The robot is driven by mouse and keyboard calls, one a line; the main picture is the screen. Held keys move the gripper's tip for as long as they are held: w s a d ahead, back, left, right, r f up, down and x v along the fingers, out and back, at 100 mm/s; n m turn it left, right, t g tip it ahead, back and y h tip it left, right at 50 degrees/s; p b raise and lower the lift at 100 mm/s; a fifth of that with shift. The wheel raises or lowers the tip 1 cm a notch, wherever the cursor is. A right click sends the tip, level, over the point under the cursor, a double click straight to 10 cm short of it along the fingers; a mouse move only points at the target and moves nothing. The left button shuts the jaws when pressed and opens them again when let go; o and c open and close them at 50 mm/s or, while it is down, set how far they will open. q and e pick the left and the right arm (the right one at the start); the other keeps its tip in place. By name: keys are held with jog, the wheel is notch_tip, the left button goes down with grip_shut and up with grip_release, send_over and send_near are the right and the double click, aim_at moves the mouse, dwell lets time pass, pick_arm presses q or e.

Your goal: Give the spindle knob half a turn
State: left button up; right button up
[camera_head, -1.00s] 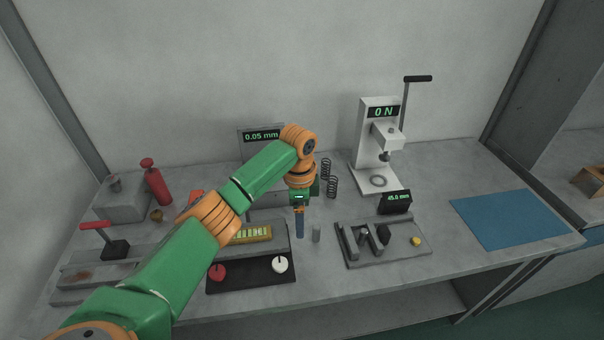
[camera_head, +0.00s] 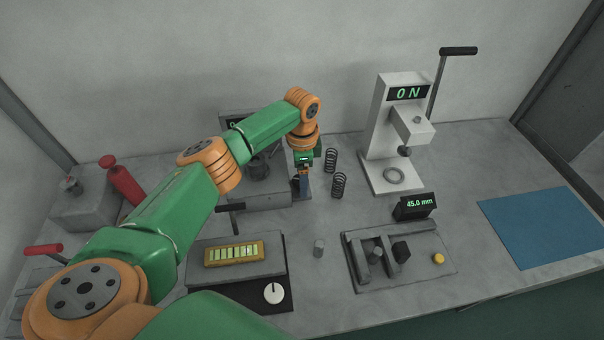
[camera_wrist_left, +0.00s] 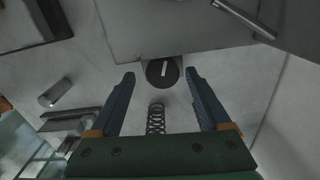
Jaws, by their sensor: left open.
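A dark round knob with a white line across it, seemingly the spindle knob (camera_wrist_left: 162,72), shows in the left wrist view at the edge of a grey block. My left gripper (camera_wrist_left: 159,76) is open, and the knob appears between its two blue fingertips. I cannot tell whether the fingers touch it. In the head view my left gripper (camera_head: 304,190) points down beside the right side of the grey gauge machine (camera_head: 265,200). The gripper and arm hide most of the knob and the gauge display there. My right gripper is not in view.
Two coil springs (camera_head: 339,185) stand just right of the gripper. A white press (camera_head: 385,130) stands further right. A blue mat (camera_head: 545,225) is at right.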

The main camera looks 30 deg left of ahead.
pick_arm(q)
jog(key=shift+w+a+f, duration=0.1)
jog(key=shift+w+f, duration=0.15)
jog(key=shift+f, duration=0.1)
jog(key=shift+s+r, duration=0.1)
jog(key=shift+s, duration=0.05)
jog(key=c, duration=0.7)
grip_shut()
jog(key=shift+r+n+p, duration=0.15)
jog(key=shift+n+p, duration=0.65)
jog(key=shift+p, duration=0.05)
jog(key=shift+n+p, duration=0.5)
jog(key=shift+n, duration=0.2)
jog(key=shift+n+p, duration=0.55)
jog(key=shift+n, duration=0.55)
jog(key=shift+n+p, duration=0.4)
jog(key=shift+n, duration=0.8)
jog(key=shift+a, duration=0.1)
